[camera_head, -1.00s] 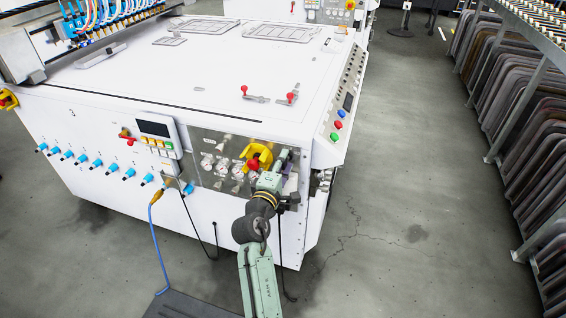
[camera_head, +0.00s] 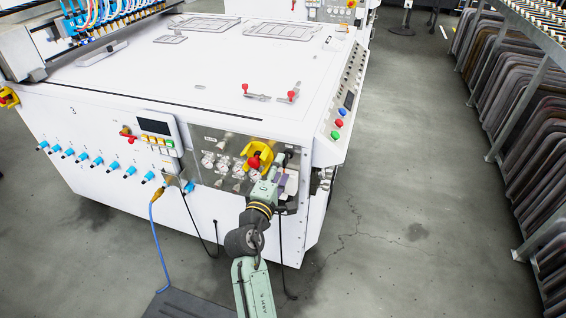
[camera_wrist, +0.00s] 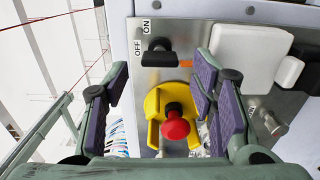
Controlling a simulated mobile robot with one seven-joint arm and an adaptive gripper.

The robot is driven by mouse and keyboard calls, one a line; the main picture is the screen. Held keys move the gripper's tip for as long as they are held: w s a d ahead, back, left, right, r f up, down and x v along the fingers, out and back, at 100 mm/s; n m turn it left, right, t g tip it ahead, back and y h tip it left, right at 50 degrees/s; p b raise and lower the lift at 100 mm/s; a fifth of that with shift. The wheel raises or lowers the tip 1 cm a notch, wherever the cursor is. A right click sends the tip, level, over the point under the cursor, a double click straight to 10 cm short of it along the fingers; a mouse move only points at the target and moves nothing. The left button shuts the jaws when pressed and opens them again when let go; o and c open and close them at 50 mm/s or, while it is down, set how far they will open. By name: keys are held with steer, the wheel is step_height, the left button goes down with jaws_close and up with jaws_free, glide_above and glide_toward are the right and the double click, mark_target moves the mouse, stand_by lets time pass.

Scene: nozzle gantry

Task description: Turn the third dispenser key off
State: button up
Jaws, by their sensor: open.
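A row of several blue keys (camera_head: 97,162) sticks out of the white machine's front panel at the left in the head view. I take these for the dispenser keys; their on or off positions are too small to tell. My gripper (camera_head: 272,175) is at the right end of that front, well away from the blue row. In the wrist view my gripper (camera_wrist: 160,88) is open and empty, with purple pads on both sides. A red button (camera_wrist: 175,126) on a yellow mount (camera_wrist: 155,105) shows between the fingers, and a black switch (camera_wrist: 158,52) beside ON and OFF labels lies beyond.
A blue hose (camera_head: 158,235) and black cables hang down. The floor right of the machine is clear up to a rack (camera_head: 495,115).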

steer(key=v, duration=0.8)
